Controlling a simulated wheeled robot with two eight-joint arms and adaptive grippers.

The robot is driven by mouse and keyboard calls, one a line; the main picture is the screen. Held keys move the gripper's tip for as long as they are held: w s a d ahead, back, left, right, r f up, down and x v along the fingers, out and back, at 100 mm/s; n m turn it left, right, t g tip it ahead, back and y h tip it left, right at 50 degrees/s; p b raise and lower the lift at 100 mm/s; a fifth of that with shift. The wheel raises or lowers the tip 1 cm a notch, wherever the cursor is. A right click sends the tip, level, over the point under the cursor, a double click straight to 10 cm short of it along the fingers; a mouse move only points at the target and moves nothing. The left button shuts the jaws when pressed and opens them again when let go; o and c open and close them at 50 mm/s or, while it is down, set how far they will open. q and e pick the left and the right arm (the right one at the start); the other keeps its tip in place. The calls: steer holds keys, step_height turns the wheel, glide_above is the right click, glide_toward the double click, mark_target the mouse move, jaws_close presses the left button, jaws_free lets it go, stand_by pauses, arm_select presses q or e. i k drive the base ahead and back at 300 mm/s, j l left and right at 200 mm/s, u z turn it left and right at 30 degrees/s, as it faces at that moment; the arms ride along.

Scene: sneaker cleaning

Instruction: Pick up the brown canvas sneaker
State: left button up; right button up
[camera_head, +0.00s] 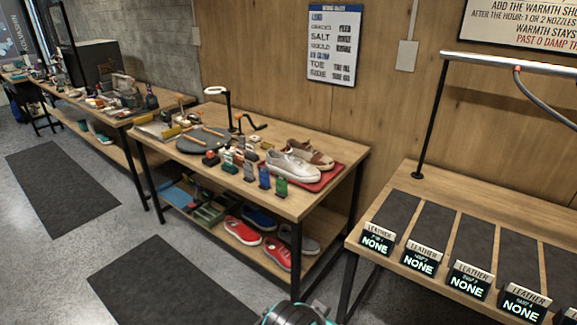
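A brown sneaker with a pale toe or side (318,158) sits on a red tray (327,180) at the right end of the middle workbench. A white or beige sneaker (291,167) stands in front of it on the same tray and hides part of it. The canvas material cannot be made out at this distance. Neither gripper shows. Only a dark, rounded part of mine with teal edges is at the bottom edge, far from the tray.
Small bottles (281,187) and brushes line the front of the middle workbench (335,143). Red sneakers (243,231) and a blue shoe lie on its lower shelf. A right-hand bench (412,255) carries dark mats and "NONE" signs. The floor with dark mats (158,285) is clear.

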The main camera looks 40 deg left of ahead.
mark_target(304, 151)
steer(key=i+j+z, duration=0.1)
steer(key=j+z, duration=0.55)
steer(key=i+j+z, duration=0.1)
steer(key=j+z, duration=0.25)
steer(key=l, duration=0.1)
